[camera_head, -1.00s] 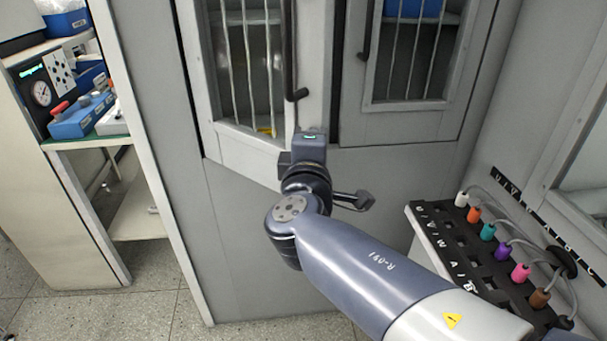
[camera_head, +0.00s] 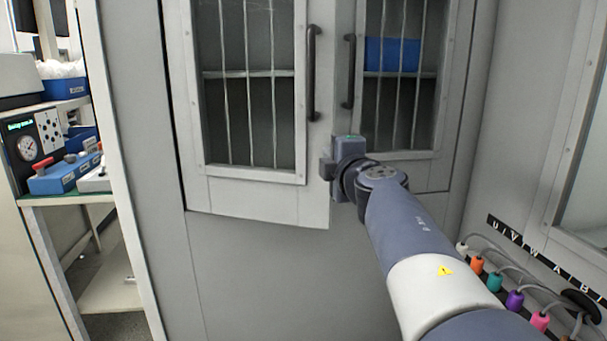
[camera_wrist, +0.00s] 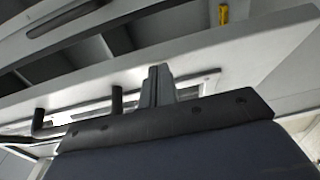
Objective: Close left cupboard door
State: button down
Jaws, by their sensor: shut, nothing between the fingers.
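The left cupboard door (camera_head: 255,205) is light grey with a barred window. It stands ajar, its free right edge out in front of the cupboard. Its dark handle (camera_head: 313,72) is near that edge. The right cupboard door (camera_head: 420,170) looks flush with the front, with its own dark handle (camera_head: 349,70). My gripper (camera_head: 326,169) is at the lower free edge of the left door, below the handle. Its fingers are together and empty; they also show in the wrist view (camera_wrist: 158,85). I cannot tell whether they touch the door.
A shelf unit at the left holds a gauge box (camera_head: 32,148) and a blue tool box (camera_head: 62,177). At the lower right, coloured plugs (camera_head: 495,281) on cables stand near the side wall. My arm crosses the right door's lower part.

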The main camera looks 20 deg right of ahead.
jog(key=w+d+n+y+p, duration=0.2)
jog(key=w+d+p, duration=0.3)
jog(key=w, duration=0.6)
jog(key=shift+w+d+y, duration=0.4)
jog(key=shift+d+y, duration=0.2)
jog(key=shift+y, duration=0.3)
jog(key=shift+r, duration=0.1)
